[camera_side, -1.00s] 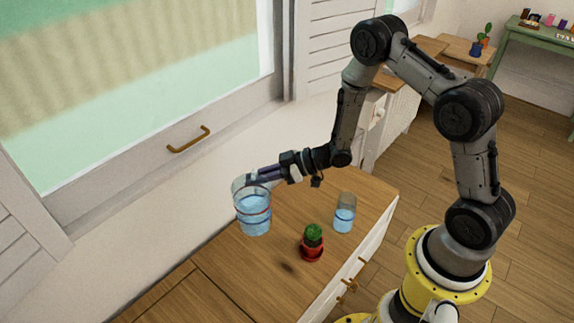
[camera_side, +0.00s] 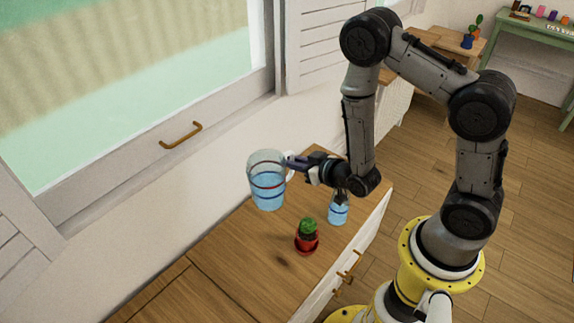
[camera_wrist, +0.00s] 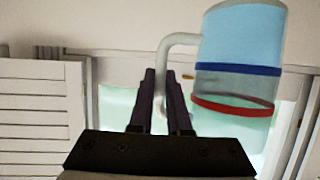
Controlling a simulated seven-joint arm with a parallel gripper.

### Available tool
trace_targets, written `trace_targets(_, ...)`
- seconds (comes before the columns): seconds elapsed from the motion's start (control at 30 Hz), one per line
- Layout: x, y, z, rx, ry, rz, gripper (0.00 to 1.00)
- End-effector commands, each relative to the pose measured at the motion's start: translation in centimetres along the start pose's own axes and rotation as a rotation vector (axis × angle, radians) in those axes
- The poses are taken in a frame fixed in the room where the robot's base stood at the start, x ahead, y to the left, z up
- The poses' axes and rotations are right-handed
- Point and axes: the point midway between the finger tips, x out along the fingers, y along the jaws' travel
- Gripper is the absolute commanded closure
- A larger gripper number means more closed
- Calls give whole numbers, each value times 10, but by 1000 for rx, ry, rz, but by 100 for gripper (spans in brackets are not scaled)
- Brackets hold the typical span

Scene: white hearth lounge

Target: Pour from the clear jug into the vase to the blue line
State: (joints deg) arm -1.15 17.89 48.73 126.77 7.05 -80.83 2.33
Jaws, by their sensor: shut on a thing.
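The clear jug (camera_side: 267,193) holds blue water and has a red and a blue band. It looks upright at the back of the wooden cabinet top. My gripper (camera_side: 291,161) is shut on its pale handle, to the jug's right. In the wrist view the jug (camera_wrist: 236,35) appears upside down, its handle (camera_wrist: 182,39) running between my fingers (camera_wrist: 164,85). A smaller clear vessel (camera_side: 338,213), seemingly the vase, stands to the right with some blue water. My arm hides its top, and I cannot make out its line.
A green cactus in a red pot (camera_side: 307,240) stands on the cabinet top (camera_side: 240,255), in front of and between the two vessels. The window (camera_side: 130,90) and white wall rise behind. Bare wood lies at the front left.

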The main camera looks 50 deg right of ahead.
Motion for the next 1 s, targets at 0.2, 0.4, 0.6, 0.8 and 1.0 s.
trace_targets(0.2, 15, 74, 28, 117, 0, 281, 100)
trace_targets(0.4, 3, 148, 71, 225, 2, 541, 100)
trace_targets(0.6, -30, 211, 122, 323, 3, 775, 100)
trace_targets(0.8, -73, 251, 171, 397, 7, 953, 100)
trace_targets(1.0, -100, 265, 201, 433, 10, 1033, 100)
